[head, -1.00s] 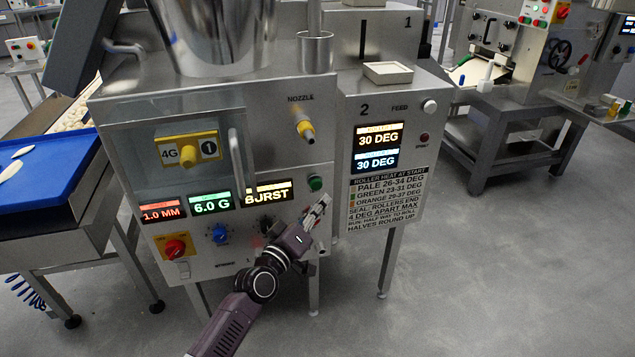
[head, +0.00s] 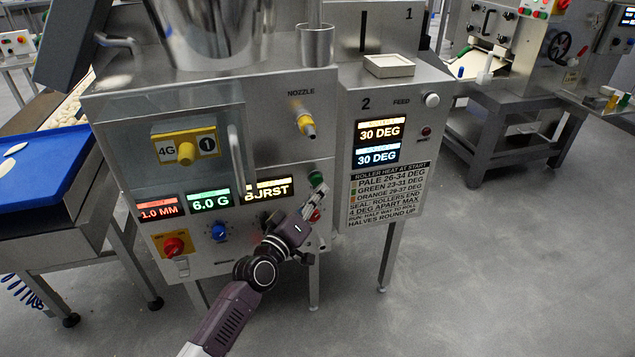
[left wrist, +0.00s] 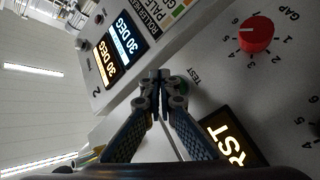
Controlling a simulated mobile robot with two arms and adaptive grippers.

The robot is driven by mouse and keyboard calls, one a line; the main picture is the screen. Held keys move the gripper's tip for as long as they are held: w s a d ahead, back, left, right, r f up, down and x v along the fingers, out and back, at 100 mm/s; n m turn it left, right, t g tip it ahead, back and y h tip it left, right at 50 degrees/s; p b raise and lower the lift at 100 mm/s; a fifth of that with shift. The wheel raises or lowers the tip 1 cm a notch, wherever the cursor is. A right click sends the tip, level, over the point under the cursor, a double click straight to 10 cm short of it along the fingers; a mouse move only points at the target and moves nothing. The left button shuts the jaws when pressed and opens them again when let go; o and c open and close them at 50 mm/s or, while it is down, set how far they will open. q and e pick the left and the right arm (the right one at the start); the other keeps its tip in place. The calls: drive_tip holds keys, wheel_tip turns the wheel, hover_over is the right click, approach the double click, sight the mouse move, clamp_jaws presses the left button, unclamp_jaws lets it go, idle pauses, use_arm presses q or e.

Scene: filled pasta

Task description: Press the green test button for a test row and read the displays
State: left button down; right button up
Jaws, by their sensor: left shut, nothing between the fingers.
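The green test button (head: 315,179) is on the steel machine's front panel, right of the BURST display (head: 267,190). My left gripper (head: 321,189) is shut and empty, its tips just below and right of the button. In the left wrist view the closed fingertips (left wrist: 163,76) partly cover the green button (left wrist: 189,84) beside the word TEST; I cannot tell if they touch it. The red display (head: 160,209) reads 1.0 MM and the green display (head: 209,199) 6.0 G. The upper display (head: 379,132) and lower display (head: 378,157) on unit 2 both read 30 DEG. My right gripper is not in view.
A red knob marked GAP (left wrist: 256,33) is near the fingers in the left wrist view. A nozzle (head: 306,124) projects above the button. A clear guard with a handle (head: 240,160) is to its left. A blue tray (head: 40,170) stands far left. Floor at right is open.

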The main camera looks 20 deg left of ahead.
use_arm(q)
drive_tip(key=shift+w+a, duration=0.1)
idle(0.7)
drive_tip(key=shift+w+a, duration=0.2)
drive_tip(key=shift+w, duration=0.1)
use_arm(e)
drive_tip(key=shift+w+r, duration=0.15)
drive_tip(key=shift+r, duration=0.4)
